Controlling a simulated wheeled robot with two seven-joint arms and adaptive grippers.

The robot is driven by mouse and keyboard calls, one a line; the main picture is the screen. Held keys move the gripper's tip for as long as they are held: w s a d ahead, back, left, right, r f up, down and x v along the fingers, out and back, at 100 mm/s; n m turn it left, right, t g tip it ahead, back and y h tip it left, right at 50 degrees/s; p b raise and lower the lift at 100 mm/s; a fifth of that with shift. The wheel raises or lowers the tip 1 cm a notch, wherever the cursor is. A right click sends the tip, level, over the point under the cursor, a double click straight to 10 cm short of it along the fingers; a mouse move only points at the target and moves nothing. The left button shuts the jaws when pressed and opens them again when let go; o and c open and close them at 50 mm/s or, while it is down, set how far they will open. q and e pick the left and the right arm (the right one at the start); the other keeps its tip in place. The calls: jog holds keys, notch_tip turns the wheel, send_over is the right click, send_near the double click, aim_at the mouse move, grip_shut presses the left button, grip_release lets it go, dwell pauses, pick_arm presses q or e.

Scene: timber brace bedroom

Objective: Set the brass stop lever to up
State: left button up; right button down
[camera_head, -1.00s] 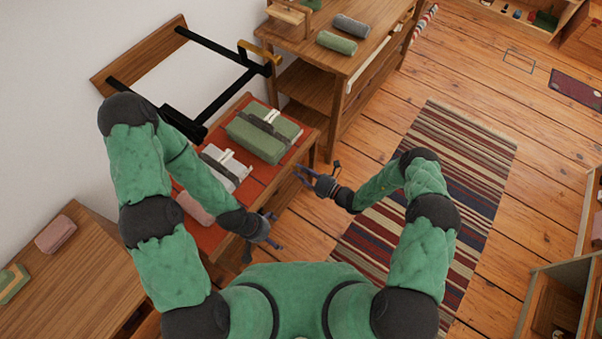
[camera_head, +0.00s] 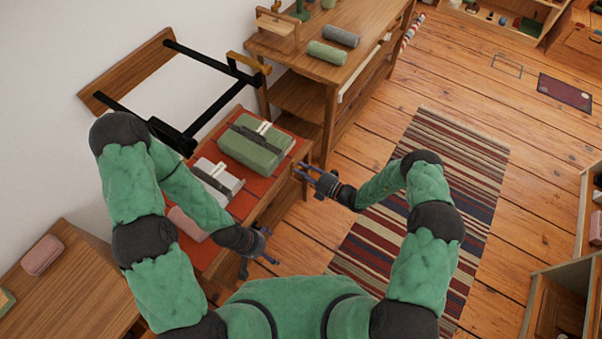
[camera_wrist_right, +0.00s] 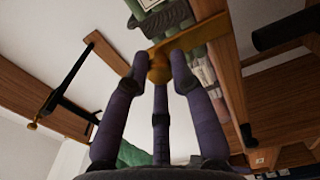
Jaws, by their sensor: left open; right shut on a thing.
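The brass stop lever (camera_head: 250,62) appears to be the gold-coloured bar at the far outer corner of a black folding frame (camera_head: 215,62) fixed to a wooden wall board. I cannot tell its setting. A similar brass end (camera_wrist_right: 32,126) shows on a black bar in the right wrist view. My right gripper (camera_head: 303,168) is beside the right edge of the red-topped table, well away from the lever. In the wrist view its fingers (camera_wrist_right: 159,62) are closed around a small brass-coloured knob (camera_wrist_right: 158,74). My left gripper (camera_head: 266,246) is open and low, in front of the table.
The red-topped table (camera_head: 262,182) carries a strapped green bundle (camera_head: 252,150), a strapped grey bundle (camera_head: 222,177) and a pink roll (camera_head: 187,223). A wooden shelf unit (camera_head: 300,65) stands close behind it. A striped rug (camera_head: 455,170) covers open floor to the right.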

jog(key=shift+w+d+m, duration=0.2)
jog(key=shift+w+m, duration=0.05)
jog(key=shift+m, duration=0.05)
jog(key=c, duration=1.1)
grip_release()
jog(key=shift+o, duration=0.2)
jog(key=shift+s, duration=0.1)
jog(key=v, duration=1.2)
